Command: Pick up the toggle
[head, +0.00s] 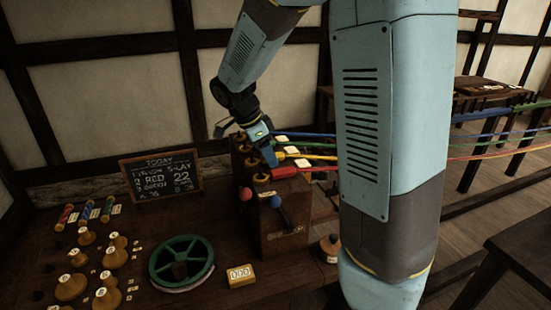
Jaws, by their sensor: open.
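My gripper (262,145) points down over the top of a wooden block (282,222) and its row of brass-coloured fittings. Its jaws look small from here, and nothing shows held in them. I cannot tell for certain which thing is the toggle. A short red cylinder (284,173) lies on the near end of the block, just below and right of my gripper. Red, blue and green banded pegs (87,209) lie at the far left of the bench, well away from my gripper. The contact point under the gripper is too small to make out.
Coloured ropes (312,157) run from the block to the right, behind my arm. The block's front has a red knob (245,194) and a blue knob (276,202). A green wheel (181,262), several wooden cones (71,286) and a chalkboard (161,177) occupy the bench's left.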

